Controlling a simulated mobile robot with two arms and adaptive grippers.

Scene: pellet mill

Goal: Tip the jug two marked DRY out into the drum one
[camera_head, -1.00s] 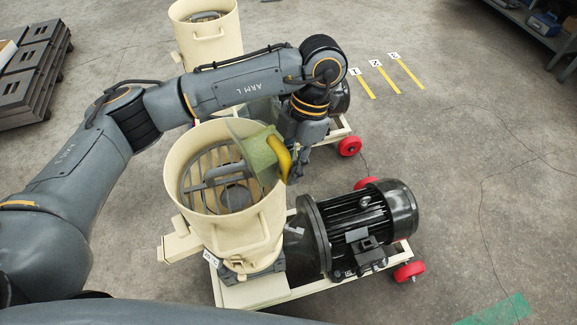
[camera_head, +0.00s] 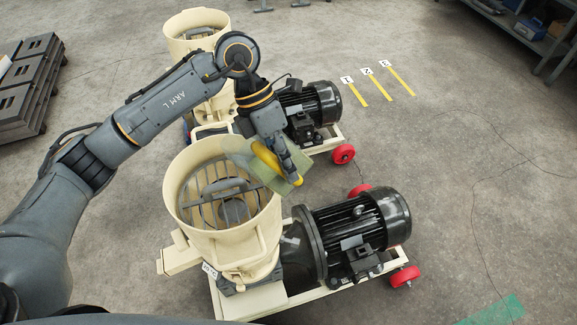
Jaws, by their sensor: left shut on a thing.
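A translucent green jug (camera_head: 243,155) with a yellow handle (camera_head: 267,160) is held in my left gripper (camera_head: 285,165). The jug is tilted, at the back right rim of the near cream drum (camera_head: 253,243). No mark on the jug can be read. Inside that drum show a grey bar grate and a round hub; I cannot make out any loose material on them. A small label (camera_head: 209,271) is at its base, too small to read. A second cream drum (camera_head: 207,20) stands behind, partly hidden by my left arm. My right gripper is out of view.
Black motors (camera_head: 362,230) and (camera_head: 312,103) sit on cream frames with red wheels beside the drums. Dark stacked pallets (camera_head: 28,90) stand at the far left, a shelf (camera_head: 530,35) at the upper right. Yellow numbered floor strips (camera_head: 378,85) lie on clear floor.

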